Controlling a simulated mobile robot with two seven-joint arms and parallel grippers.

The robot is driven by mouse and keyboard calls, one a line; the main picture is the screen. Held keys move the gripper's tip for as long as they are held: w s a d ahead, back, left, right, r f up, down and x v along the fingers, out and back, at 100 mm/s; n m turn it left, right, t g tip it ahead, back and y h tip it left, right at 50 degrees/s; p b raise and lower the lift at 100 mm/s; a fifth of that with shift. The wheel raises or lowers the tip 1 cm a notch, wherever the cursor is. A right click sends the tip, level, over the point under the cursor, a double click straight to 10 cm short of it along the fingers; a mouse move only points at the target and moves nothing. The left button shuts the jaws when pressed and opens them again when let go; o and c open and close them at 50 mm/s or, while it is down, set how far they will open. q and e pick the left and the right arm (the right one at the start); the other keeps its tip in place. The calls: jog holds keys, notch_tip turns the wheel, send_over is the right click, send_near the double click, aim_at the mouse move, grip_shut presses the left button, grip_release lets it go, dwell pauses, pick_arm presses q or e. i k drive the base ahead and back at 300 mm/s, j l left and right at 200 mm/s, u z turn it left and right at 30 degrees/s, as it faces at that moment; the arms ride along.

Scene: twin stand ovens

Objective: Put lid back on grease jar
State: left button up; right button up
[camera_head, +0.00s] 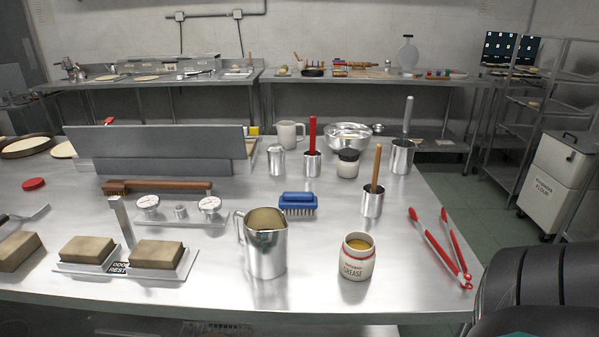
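The grease jar (356,264) is a small cream pot with "GREASE" lettering and a red band. It stands upright and uncovered near the front edge of the steel table, with yellow grease visible inside. A flat red disc (33,184) that looks like a lid lies at the far left of the table, well away from the jar. Neither of my grippers is in view. A dark, rounded part, probably of my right arm, fills the lower right corner and hides the floor there.
Red tongs (441,246) lie right of the jar. A steel pitcher (265,247) stands left of it, and a cup with a wooden handle (373,200) behind it. A blue brush (298,203), gauges and blocks on a stand (122,267) lie between jar and disc.

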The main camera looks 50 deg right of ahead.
aim_at(357, 258)
jog(key=z, duration=1.85)
jog(key=j+z, duration=0.1)
jog(key=j, duration=0.4)
jog(key=k+j, duration=0.15)
jog(key=j, duration=0.3)
jog(key=j+z, duration=0.15)
jog(key=j, duration=0.35)
jog(key=k+j+z, duration=0.1)
jog(key=j, duration=0.35)
jog(key=k+j+z, duration=0.1)
jog(key=j, duration=0.4)
jog(key=k+j, duration=0.2)
jog(key=j, duration=0.25)
jog(key=k+j+z, duration=0.15)
jog(key=j, duration=0.3)
jog(key=k+j+z, duration=0.1)
jog(key=j, duration=0.35)
